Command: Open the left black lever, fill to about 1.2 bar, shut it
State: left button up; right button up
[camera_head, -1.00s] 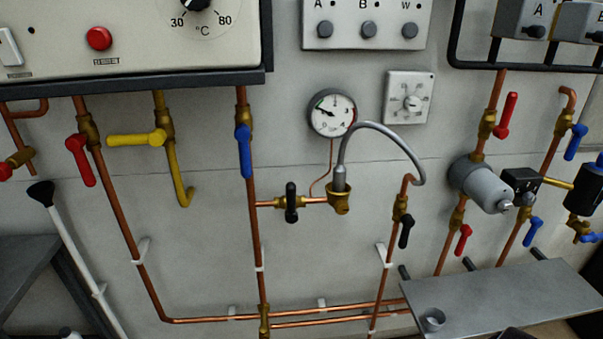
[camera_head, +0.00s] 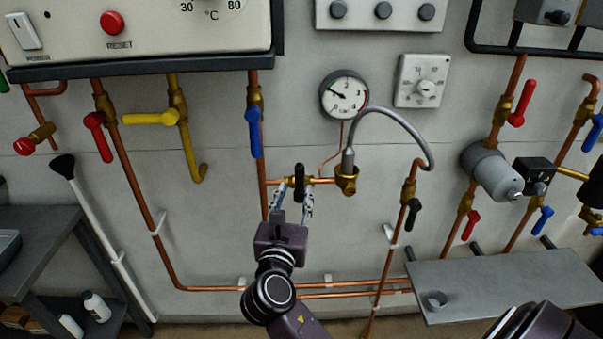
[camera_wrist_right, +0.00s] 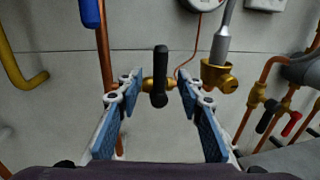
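The left black lever (camera_head: 299,181) stands upright across a short horizontal copper pipe with brass fittings; it also shows in the wrist view (camera_wrist_right: 160,77). My right gripper (camera_head: 294,198) is open just in front of it. In the wrist view its two blue-padded fingers (camera_wrist_right: 158,92) are spread on either side of the lever, with gaps, not visibly touching it. A round pressure gauge (camera_head: 344,95) hangs above right; its needle is on the left side, too small to read exactly. A second black lever (camera_head: 413,214) hangs tilted on the pipe to the right. My left gripper is out of view.
A grey hose (camera_head: 392,112) loops from the brass cup (camera_head: 346,181) to the right pipe. A blue lever (camera_head: 255,132) hangs close above left on a vertical pipe. Yellow (camera_head: 150,118) and red (camera_head: 98,136) levers are farther left. A grey shelf (camera_head: 510,285) juts out lower right.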

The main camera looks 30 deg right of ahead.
aim_at(299, 178)
jog(key=shift+w+d+r, duration=0.2)
jog(key=shift+d+r, duration=0.05)
jog(key=shift+d, duration=0.05)
jog(key=p+x, duration=0.1)
jog(key=x, duration=0.6)
jog(key=shift+w+f, duration=0.1)
jog(key=shift+f, duration=0.1)
jog(key=shift+a, duration=0.1)
jog(key=shift+c, duration=0.3)
grip_shut()
